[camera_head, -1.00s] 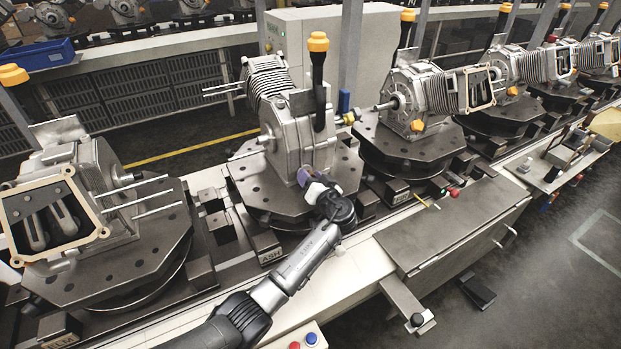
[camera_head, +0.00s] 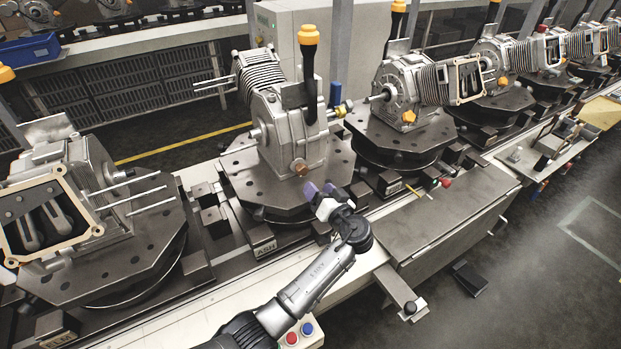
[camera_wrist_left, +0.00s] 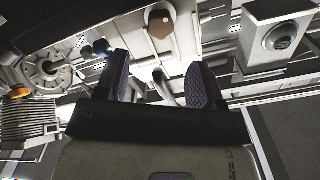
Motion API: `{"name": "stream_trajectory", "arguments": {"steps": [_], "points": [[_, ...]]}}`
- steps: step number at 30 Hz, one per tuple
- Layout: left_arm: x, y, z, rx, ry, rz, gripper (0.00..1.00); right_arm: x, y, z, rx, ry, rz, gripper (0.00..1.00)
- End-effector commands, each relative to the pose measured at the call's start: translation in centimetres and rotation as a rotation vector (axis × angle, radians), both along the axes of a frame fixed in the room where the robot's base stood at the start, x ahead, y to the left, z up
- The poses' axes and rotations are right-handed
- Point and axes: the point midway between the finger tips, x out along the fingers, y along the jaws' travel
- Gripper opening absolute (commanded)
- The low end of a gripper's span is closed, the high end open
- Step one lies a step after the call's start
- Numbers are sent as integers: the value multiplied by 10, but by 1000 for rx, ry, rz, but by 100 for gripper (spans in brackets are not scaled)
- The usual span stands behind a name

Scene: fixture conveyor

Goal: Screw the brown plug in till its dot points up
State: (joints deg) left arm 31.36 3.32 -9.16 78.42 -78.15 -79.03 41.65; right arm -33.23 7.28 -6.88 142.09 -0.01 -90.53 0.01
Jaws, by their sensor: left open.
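The brown plug (camera_head: 300,167) sits low on the front face of the grey gearbox housing (camera_head: 291,130) on the ASH station. In the left wrist view the plug (camera_wrist_left: 160,23) is a brown hexagonal head at the top, with a small pale mark near its edge; which way the mark points on the housing I cannot tell. My left gripper (camera_head: 321,191) is in front of and below the plug, to its right and apart from it. In the left wrist view its two purple-padded fingers (camera_wrist_left: 160,82) are spread with nothing gripped. My right gripper is not in view.
The housing stands on a dark round fixture plate (camera_head: 240,180). Similar units on plates stand left (camera_head: 80,215) and right (camera_head: 412,95). A grey metal shelf (camera_head: 445,215) is right of my left arm. Red and blue buttons (camera_head: 300,332) are at the front edge.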

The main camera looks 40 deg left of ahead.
Motion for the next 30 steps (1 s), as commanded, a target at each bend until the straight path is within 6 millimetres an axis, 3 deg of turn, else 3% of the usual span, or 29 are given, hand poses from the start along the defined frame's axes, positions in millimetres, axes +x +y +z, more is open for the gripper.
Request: {"name": "stream_trajectory", "arguments": {"steps": [3, 10, 25, 30], "points": [[-7, -19, 0, -1, 0, -2, 62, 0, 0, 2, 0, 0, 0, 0], [-14, -39, 0, 0, 0, 0, 62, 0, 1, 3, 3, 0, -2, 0], [-17, -45, -1, 0, 4, 0, 62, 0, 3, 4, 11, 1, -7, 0], [-40, -45, -29, -1, 93, -1, 62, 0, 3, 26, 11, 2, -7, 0]]}}
